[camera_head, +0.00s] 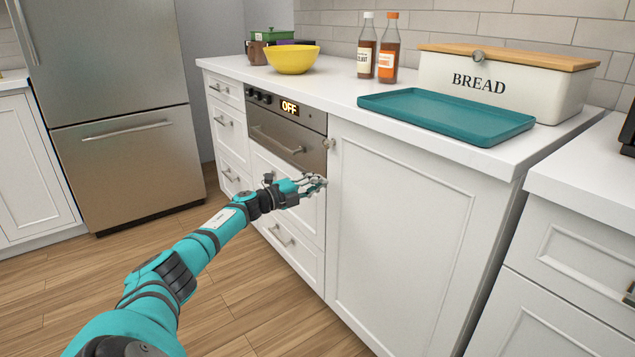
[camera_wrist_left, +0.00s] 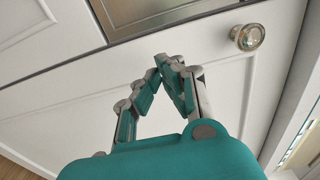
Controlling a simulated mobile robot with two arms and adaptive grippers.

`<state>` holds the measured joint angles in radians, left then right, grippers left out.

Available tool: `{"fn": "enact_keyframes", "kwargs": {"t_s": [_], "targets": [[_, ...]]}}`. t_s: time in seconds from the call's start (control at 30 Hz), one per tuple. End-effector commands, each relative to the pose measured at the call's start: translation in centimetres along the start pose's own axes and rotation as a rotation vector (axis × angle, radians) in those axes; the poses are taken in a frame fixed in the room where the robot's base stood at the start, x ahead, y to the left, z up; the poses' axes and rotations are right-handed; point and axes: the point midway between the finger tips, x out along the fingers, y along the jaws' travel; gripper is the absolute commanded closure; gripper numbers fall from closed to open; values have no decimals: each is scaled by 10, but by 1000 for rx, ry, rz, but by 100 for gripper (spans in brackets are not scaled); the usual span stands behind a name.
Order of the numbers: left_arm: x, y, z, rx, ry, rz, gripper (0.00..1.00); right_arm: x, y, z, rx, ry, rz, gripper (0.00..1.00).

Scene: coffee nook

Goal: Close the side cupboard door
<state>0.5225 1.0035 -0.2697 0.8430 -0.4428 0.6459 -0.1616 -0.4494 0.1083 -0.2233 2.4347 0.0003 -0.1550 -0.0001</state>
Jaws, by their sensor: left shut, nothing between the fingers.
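The side cupboard door (camera_head: 405,230) is a white panel door to the right of the oven. It looks flush, or nearly flush, with the cabinet front, and I see no clear opening at its edge. Its round metal knob (camera_head: 328,143) is at the upper left corner, and it also shows in the left wrist view (camera_wrist_left: 247,37). My left gripper (camera_head: 319,183) is shut and empty, in front of the door's left edge, below the knob. In the left wrist view its fingertips (camera_wrist_left: 168,62) meet in front of the door; I cannot tell whether they touch it. My right gripper is out of view.
The oven (camera_head: 285,128) and white drawers (camera_head: 232,148) are left of the door. A teal tray (camera_head: 445,112), bread box (camera_head: 500,85), two bottles and a yellow bowl (camera_head: 291,59) stand on the counter. A steel fridge (camera_head: 120,110) is far left. The wooden floor is clear.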

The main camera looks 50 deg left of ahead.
Motion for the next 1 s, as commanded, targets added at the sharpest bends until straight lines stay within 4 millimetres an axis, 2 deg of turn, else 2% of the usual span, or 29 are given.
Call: {"fn": "enact_keyframes", "kwargs": {"t_s": [0.27, 0.5, 0.87, 0.97, 1.0], "targets": [[-39, 1, 37, -1, -4, 2, 100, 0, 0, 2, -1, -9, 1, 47], [-65, 1, 63, 0, -2, 0, 100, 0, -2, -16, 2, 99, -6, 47], [-73, 1, 69, 0, 1, 1, 100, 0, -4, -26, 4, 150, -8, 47], [-67, 6, 60, -9, 14, 1, 100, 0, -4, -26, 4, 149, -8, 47], [-61, 11, 52, -18, 27, 0, 100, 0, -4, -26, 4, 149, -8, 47]]}}
